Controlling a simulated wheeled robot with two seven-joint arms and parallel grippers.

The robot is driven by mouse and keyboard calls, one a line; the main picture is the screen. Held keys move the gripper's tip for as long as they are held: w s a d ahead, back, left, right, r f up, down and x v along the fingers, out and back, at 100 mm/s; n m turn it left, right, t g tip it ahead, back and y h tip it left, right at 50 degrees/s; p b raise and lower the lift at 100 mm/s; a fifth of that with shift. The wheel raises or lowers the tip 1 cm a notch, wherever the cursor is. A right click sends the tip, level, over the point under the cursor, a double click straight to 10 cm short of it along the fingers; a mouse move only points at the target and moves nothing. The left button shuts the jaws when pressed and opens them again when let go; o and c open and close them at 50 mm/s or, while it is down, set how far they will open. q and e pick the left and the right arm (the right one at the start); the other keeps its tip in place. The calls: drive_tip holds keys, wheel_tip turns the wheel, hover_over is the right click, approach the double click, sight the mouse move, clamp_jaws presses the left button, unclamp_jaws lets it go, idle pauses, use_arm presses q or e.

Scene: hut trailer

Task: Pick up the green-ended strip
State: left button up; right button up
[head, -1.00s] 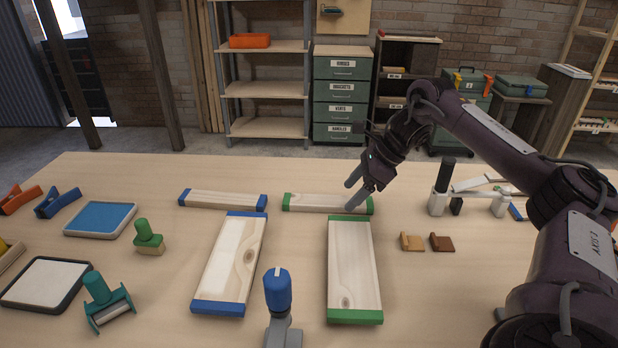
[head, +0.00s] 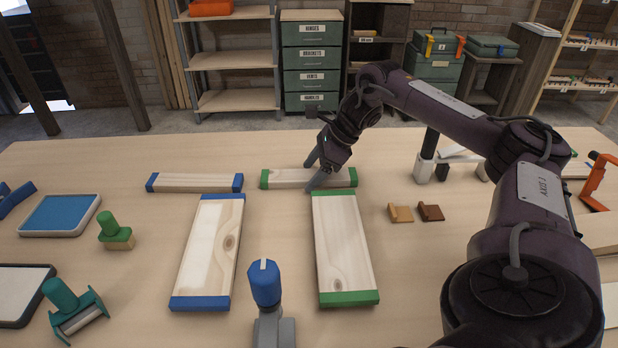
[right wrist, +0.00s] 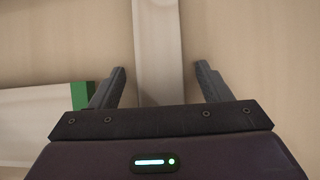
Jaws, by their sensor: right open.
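The green-ended strip (head: 285,178) is a narrow pale wooden piece with green ends, lying crosswise toward the back of the table. My right gripper (head: 311,177) is open over its middle, one finger on the far side and one on the near side. In the right wrist view the strip (right wrist: 157,45) runs between the two open fingers (right wrist: 160,82), with a gap on each side. Whether the fingertips reach down beside it is hard to tell. My left gripper is out of view.
A wide green-ended board (head: 341,245) lies just in front of the strip. A blue-ended strip (head: 195,183) and wide blue-ended board (head: 208,250) lie left. A blue-handled tool (head: 265,285) stands in front. Two small brown blocks (head: 430,212) lie right.

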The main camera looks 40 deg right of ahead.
drive_tip(key=c, duration=1.1)
